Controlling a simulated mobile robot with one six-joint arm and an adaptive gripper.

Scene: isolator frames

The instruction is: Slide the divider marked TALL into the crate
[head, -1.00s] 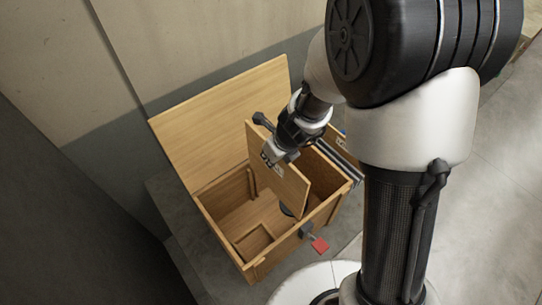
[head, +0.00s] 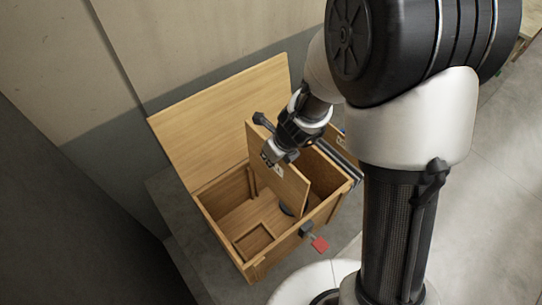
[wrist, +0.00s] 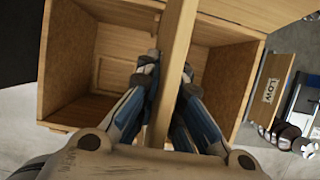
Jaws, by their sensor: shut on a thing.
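The wooden crate (head: 226,234) stands open, its lid raised at the back. My gripper (head: 275,156) is shut on the upper part of a wooden divider (head: 291,186). The divider stands on edge across the crate opening, its lower part appearing to be within the opening. I cannot tell whether it sits in slots. Its label is partly covered by my gripper and cannot be read. In the wrist view the divider (wrist: 178,38) runs between my fingers (wrist: 168,72), with crate space on both sides.
A second panel marked LOW (wrist: 268,90) stands in a rack right of the crate in the wrist view. A red tag (head: 320,244) hangs by a dark latch (head: 306,229) at the crate's front. A wall is behind the lid.

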